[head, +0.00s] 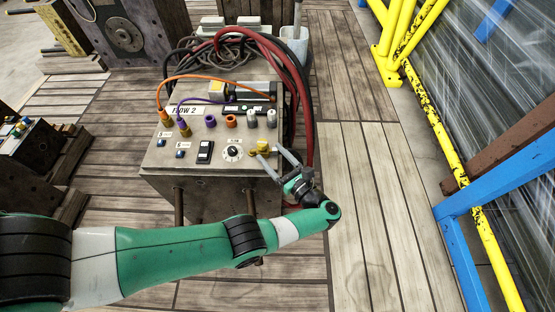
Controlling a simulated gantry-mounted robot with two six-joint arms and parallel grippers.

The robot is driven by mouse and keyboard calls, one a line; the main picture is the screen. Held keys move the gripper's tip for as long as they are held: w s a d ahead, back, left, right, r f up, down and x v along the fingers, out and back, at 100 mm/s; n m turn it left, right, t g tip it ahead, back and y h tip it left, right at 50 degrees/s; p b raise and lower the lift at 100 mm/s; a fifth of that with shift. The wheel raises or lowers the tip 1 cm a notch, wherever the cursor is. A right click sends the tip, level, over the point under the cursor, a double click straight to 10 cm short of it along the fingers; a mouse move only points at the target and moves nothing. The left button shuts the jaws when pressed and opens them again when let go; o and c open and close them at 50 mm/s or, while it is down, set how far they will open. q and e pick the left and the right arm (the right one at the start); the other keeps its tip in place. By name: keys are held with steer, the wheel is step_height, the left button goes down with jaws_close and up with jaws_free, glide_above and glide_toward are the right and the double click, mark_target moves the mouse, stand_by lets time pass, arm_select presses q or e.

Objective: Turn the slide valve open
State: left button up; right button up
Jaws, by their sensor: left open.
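The control box (205,165) marked FLOW 2 stands on the plank floor in the middle of the head view. A small brass-yellow fitting (263,146), which looks like the slide valve, sits at the right end of its sloping panel. My left gripper (275,158) reaches in from the lower right, open, with its two grey fingers close to the fitting. I cannot tell whether they touch it. The valve's exact position is too small to read. My right gripper is not in view.
Orange and purple cables (183,125) plug into the panel, beside a round dial (232,153) and a black switch (205,151). Red and black hoses (300,80) hang close behind my left gripper. Yellow rails (440,110) and blue posts stand right; planks between are clear.

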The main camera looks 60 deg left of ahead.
arm_select(q)
steer(key=shift+w+d, duration=0.2)
steer(key=shift+d, duration=1.25)
